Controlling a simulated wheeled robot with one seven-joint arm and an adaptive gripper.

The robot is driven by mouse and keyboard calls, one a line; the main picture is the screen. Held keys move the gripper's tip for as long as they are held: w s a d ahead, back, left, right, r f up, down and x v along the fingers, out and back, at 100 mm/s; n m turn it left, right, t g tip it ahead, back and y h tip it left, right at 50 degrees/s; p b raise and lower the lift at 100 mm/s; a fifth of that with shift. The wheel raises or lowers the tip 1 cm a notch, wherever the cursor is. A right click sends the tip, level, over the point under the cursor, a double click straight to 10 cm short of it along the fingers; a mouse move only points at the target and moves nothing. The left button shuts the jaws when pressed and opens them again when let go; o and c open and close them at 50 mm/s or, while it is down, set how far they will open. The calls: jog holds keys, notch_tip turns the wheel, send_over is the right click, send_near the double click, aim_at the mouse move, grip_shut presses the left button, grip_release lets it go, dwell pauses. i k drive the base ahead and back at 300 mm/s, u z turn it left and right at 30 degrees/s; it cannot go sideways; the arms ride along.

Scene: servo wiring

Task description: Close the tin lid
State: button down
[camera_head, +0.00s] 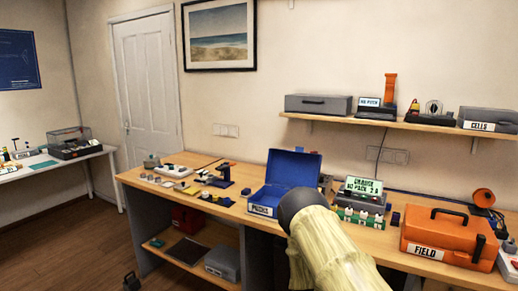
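A blue tin with a white label that seems to read "PUZZLES" (262,210) stands near the front edge of the wooden workbench. Its blue lid (294,168) is raised, standing open at the back. My pale yellow arm with a dark rounded joint rises from the bottom of the picture and covers the tin's right front part. I cannot make out my gripper's fingers, and the inside of the tin is mostly hidden.
An orange case labelled "FIELD" (437,236) stands at right. A device with a green screen (363,187) is right of the tin. A blue-based microscope-like tool (221,175) and small parts lie left. A shelf (400,122) hangs above.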

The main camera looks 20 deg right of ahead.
aim_at(286, 169)
jog(key=u, duration=0.15)
jog(key=i, duration=0.75)
jog(key=z, duration=0.6)
jog(key=i, duration=0.65)
jog(key=z, duration=0.45)
jog(key=k, duration=0.5)
jog(key=u, duration=1.15)
jog(key=i, duration=0.8)
jog(key=z, duration=0.45)
